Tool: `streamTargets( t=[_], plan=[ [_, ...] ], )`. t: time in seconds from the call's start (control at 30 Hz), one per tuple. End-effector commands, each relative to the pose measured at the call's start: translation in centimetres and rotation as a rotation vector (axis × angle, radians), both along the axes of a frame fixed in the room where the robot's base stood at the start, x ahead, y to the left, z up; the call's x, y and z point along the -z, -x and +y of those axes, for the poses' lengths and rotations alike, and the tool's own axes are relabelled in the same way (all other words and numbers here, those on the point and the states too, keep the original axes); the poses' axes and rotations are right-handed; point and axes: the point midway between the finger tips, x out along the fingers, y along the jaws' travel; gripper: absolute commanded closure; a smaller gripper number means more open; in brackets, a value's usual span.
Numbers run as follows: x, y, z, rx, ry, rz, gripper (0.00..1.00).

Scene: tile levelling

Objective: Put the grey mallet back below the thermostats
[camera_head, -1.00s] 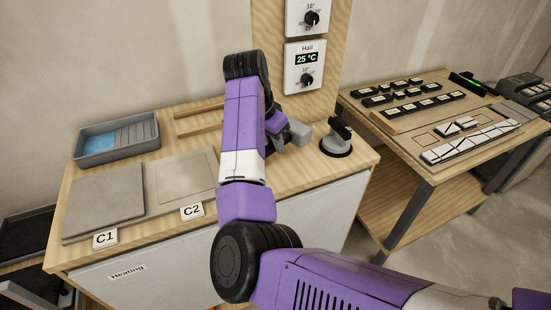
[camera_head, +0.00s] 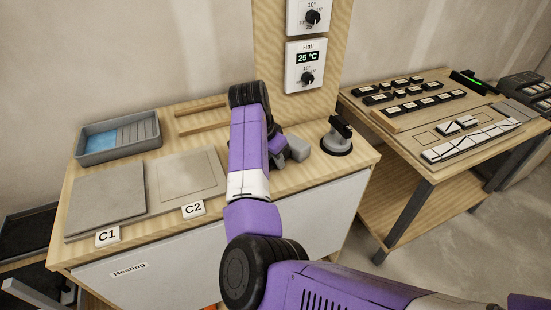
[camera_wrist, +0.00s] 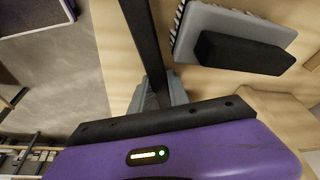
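My gripper (camera_head: 284,148) is over the right part of the wooden bench, low and partly hidden behind my arm. In the wrist view my gripper (camera_wrist: 160,94) has its grey fingers closed around a dark bar, which looks like the handle of the grey mallet (camera_wrist: 143,35). The bar runs out of the top of that view. In the head view a grey block, the mallet's head (camera_head: 299,148), shows beside my gripper. Two thermostats are on the wooden panel behind: the upper one (camera_head: 298,22) and the Hall one (camera_head: 297,72), reading 25 °C.
A grey notched tool with a black handle (camera_wrist: 240,52) lies close by in the wrist view. A black suction lifter (camera_head: 337,138) stands at the bench's right end. Slabs (camera_head: 105,192), a grey tray (camera_head: 118,155) and wooden strips (camera_head: 200,105) lie left. Another table (camera_head: 398,132) stands right.

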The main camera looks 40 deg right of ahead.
Motion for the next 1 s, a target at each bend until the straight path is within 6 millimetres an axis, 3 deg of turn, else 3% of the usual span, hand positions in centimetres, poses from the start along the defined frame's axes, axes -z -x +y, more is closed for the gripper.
streamTargets(
  t=[0.03,0.1,0.53,1.0],
  plan=[
    [0.0,0.0,0.0,0.0,0.0,0.0,0.68],
    [0.0,0.0,0.0,0.0,0.0,0.0,0.58],
    [-0.9,0.0,0.2,0.001,0.0,-0.001,0.58],
    [-9.2,0.2,3.0,0.0,0.001,-0.004,0.58]
  ],
)
